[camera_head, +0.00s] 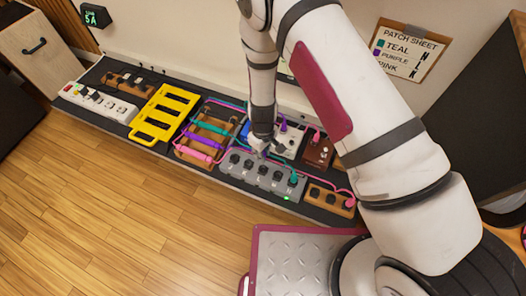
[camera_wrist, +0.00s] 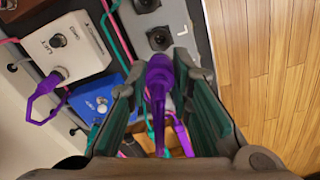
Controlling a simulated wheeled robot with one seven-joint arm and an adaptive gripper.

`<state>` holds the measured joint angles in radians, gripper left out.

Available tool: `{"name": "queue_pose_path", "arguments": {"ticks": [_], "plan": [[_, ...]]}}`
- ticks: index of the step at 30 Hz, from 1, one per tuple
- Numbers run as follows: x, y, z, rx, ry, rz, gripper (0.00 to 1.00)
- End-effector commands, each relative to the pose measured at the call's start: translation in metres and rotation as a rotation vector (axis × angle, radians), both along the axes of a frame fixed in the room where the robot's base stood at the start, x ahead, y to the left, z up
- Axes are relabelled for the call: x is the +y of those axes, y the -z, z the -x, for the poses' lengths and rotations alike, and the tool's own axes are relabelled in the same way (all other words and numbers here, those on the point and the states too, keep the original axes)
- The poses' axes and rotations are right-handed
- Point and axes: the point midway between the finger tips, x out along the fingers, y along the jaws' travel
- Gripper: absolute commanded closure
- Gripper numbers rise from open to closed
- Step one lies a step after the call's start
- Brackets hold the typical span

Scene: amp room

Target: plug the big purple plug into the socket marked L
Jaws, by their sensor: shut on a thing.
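My gripper (camera_wrist: 160,82) is shut on a big purple plug (camera_wrist: 159,70), with one finger on each side. A purple cord hangs from it between the fingers. The plug is close to a dark round socket (camera_wrist: 158,39), with the letter L (camera_wrist: 182,28) printed beside it. The plug looks apart from this socket, but the height between them is hard to tell. In the head view my gripper (camera_head: 258,150) is over the grey socket box (camera_head: 258,182), whose row of dark sockets has letters below. My arm and gripper hide the plug there.
A teal plug (camera_head: 293,180) is at the box's right end. Another purple plug (camera_wrist: 56,77) sits in a white pedal (camera_wrist: 72,48). A blue pedal (camera_wrist: 98,103), pink and teal cords, and a yellow rack (camera_head: 165,113) crowd the board. The patch sheet (camera_head: 408,52) pairs purple with L.

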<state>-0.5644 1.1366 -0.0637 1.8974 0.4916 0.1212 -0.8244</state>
Motion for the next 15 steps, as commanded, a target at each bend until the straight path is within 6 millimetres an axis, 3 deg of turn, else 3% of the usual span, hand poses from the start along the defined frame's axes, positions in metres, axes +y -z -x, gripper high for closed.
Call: {"name": "queue_pose_path", "arguments": {"ticks": [15], "plan": [[0.000, 0.025, 0.000, 0.001, 0.002, 0.001, 1.00]]}}
